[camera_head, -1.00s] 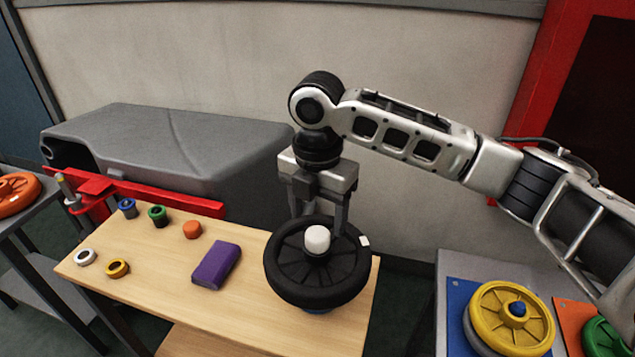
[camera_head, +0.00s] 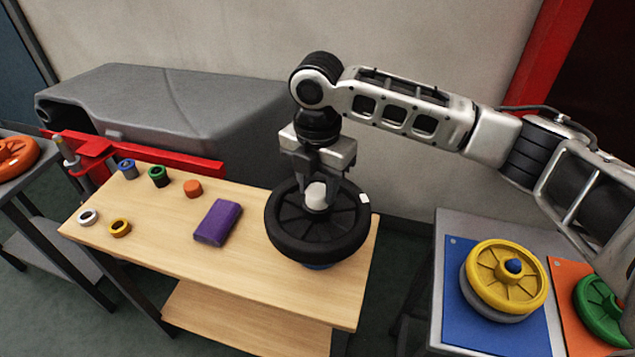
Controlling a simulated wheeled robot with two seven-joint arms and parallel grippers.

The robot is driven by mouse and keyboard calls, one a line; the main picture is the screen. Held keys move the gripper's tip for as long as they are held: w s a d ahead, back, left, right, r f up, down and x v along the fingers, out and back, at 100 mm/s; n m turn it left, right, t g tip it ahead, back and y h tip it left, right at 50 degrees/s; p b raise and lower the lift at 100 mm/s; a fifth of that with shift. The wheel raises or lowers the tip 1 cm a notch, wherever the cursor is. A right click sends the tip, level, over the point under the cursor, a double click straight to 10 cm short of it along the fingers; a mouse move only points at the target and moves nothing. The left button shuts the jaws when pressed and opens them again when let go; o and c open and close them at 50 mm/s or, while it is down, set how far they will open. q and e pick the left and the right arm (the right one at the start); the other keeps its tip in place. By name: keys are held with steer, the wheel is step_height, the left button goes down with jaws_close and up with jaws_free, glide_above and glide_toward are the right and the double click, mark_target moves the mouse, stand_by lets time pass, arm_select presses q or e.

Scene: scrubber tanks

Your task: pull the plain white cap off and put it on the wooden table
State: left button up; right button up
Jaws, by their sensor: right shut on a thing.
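The plain white cap (camera_head: 316,197) sits at the hub of a black spoked wheel (camera_head: 285,241) at the right end of the wooden table (camera_head: 262,290). My right gripper (camera_head: 317,190) points down over the hub, with its fingers on either side of the cap, shut on it. The cap's far side is hidden by the fingers. A blue part shows under the wheel. My left gripper is not in view.
On the table are a purple block (camera_head: 218,222), an orange cap (camera_head: 193,188), and green, blue, yellow and white-rimmed rings (camera_head: 88,217) at the left. A grey side table (camera_head: 450,225) holds a yellow wheel (camera_head: 505,283) and a green wheel. A red bracket (camera_head: 190,163) stands behind.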

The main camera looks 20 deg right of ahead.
mark_target(318, 191)
steer(key=shift+r+p, duration=0.45)
steer(key=shift+p, duration=0.2)
stand_by(0.5)
steer(key=shift+r+p, duration=0.3)
steer(key=shift+p, duration=0.05)
steer(key=shift+r+p, duration=0.2)
steer(key=shift+p, duration=0.15)
stand_by(0.7)
steer(key=shift+r, duration=0.1)
step_height(318, 191, up, 2)
steer(key=p, duration=0.2)
steer(key=shift+p, duration=0.3)
steer(key=shift+r, duration=1.95)
steer(key=shift+s, duration=0.1)
